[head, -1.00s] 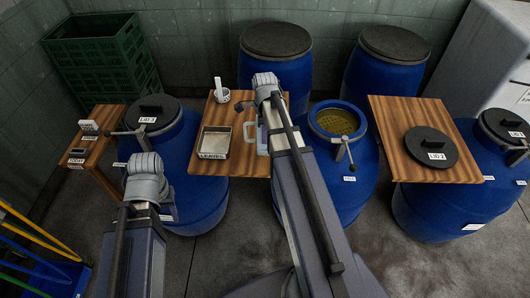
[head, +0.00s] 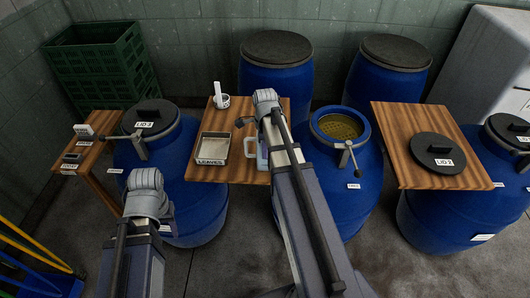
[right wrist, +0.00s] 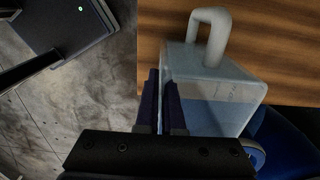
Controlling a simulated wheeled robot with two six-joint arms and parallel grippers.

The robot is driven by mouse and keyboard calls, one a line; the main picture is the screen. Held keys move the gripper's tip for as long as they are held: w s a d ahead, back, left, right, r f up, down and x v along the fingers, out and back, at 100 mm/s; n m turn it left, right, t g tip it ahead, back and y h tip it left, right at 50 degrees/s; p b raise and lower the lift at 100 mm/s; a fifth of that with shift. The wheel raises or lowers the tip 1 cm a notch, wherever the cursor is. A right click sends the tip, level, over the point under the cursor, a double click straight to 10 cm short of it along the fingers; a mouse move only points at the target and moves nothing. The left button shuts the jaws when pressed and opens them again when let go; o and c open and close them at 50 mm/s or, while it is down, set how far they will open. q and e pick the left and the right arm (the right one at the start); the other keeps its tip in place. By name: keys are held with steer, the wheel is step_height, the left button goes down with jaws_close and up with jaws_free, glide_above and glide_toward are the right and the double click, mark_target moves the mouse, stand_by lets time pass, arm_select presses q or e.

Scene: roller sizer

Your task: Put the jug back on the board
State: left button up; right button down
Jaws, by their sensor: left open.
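The jug (head: 261,161), translucent with a pale handle, shows against the right part of the middle wooden board (head: 195,112), partly hidden by my right arm. In the right wrist view the jug (right wrist: 215,90) is large, handle upward, over the wood. My right gripper (right wrist: 160,72) has its fingers close together at the jug's left side, shut on it; the contact itself is unclear. Whether the jug touches the board cannot be told. My left gripper (head: 147,182) is open, to the left and in front of the board, its fingers mostly hidden.
A tray labelled LEAVES (head: 212,148) and a white cup with a handle-like tool (head: 220,101) stand on the board. An open blue drum (head: 340,125) is to its right. A black lid (head: 435,148) lies on the right board. A lidded drum (head: 152,120) stands left.

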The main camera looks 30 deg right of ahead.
steer(key=shift+f, duration=0.15)
steer(key=c, duration=1)
jaws_free()
steer(key=shift+c, duration=0.2)
step_height(320, 180, up, 12)
steer(key=p, duration=1.2)
steer(key=shift+r, duration=0.25)
steer(key=shift+f, duration=0.1)
